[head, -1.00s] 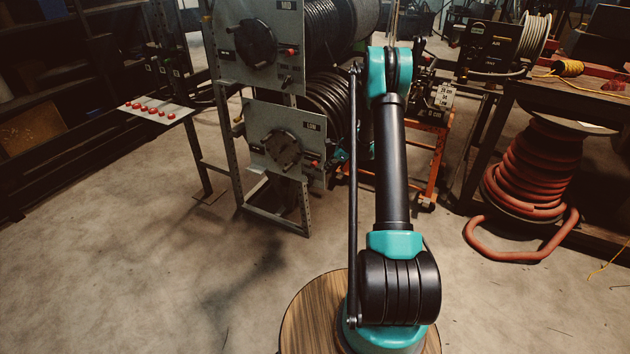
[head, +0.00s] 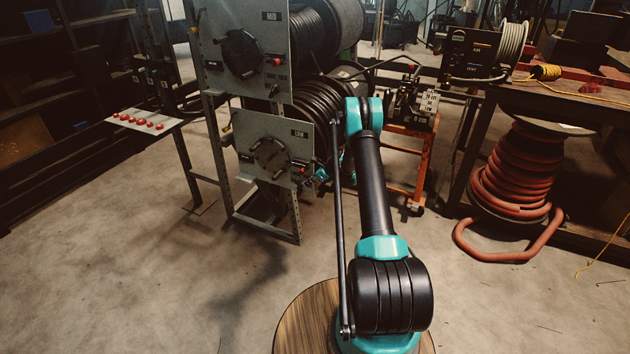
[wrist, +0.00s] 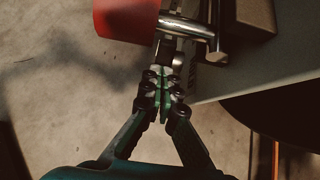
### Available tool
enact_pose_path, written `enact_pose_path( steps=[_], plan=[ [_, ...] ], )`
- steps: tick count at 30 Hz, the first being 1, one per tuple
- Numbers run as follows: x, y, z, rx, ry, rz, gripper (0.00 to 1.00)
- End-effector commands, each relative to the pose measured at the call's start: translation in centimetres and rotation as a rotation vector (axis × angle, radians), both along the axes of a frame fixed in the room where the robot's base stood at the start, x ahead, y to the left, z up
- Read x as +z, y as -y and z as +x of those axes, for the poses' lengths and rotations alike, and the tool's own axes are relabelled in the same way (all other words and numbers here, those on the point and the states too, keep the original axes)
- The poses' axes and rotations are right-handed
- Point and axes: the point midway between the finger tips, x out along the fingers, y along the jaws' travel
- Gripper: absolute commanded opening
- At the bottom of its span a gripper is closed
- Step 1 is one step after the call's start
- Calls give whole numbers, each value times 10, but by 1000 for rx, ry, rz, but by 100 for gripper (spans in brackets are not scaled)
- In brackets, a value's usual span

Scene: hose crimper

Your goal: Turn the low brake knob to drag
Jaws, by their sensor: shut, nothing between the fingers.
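The LOW panel (head: 255,140) is a grey plate on the lower part of the reel stand, with a round dark handwheel (head: 271,156). A small red knob (head: 298,168), which I take as the low brake knob, is at its right edge. In the wrist view, a large red knob end (wrist: 125,17) on a shiny metal stem (wrist: 188,27) fills the top. My gripper (wrist: 176,50) is shut and empty, its tips close to the stem. I cannot tell whether they touch it. In the head view, teal parts of my gripper (head: 320,176) show just right of the panel.
The MID panel (head: 225,75) with its own red knob (head: 276,61) is above. An orange cart (head: 408,170) stands behind my arm. A red hose coil (head: 515,170) is at the right. A side shelf with red buttons (head: 140,121) is at left. The front floor is clear.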

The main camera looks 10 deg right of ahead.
Motion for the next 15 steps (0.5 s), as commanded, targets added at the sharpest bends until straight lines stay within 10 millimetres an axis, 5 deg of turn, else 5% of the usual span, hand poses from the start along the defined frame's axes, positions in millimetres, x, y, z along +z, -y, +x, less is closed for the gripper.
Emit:
enact_pose_path(
  steps=[15],
  plan=[
    [-10, -22, 16, 0, 0, 0, 0]
  ],
)
